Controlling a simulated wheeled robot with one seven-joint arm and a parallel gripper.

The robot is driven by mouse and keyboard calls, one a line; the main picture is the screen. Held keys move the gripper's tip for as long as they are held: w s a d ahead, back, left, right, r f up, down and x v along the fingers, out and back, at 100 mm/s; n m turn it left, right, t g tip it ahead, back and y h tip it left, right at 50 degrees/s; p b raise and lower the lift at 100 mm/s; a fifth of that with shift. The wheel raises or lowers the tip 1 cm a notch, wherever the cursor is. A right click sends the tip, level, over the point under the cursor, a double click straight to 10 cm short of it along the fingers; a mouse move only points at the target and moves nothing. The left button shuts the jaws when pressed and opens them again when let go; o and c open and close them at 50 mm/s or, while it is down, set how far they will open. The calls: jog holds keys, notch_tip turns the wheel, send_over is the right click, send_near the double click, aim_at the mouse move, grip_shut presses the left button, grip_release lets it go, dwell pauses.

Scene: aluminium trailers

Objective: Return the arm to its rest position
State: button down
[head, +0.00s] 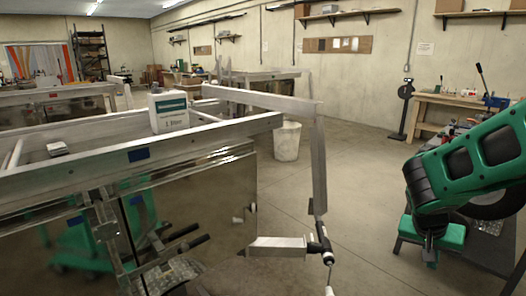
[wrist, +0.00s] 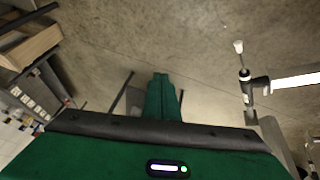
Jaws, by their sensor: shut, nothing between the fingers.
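My arm comes in from the right edge of the head view, green with black joints, and bends down. My gripper (head: 430,256) is the small dark end below it, in front of a green-topped stool (head: 452,234). It is shut and holds nothing; its fingers are small and hard to make out there. It hangs in free air to the right of the aluminium trailer (head: 235,128) and is apart from it.
The trailer's handle post (head: 318,170) and black grip (head: 322,245) stand left of my arm; the grip also shows in the wrist view (wrist: 246,85). A white container (head: 168,112) stands on the trailer. A wooden workbench (head: 445,100) is behind.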

jog(key=s+a+r+g+y, duration=0.1)
jog(key=s+r+y, duration=0.1)
jog(key=s, duration=0.8)
jog(key=s+a+r+n+g+y, duration=0.1)
jog(key=s+r+y, duration=0.2)
jog(key=s, duration=0.8)
jog(key=shift+s+n, duration=0.2)
jog(key=shift+n, duration=0.1)
jog(key=shift+w+a, duration=0.1)
jog(key=shift+w+f, duration=0.25)
jog(key=shift+w, duration=0.25)
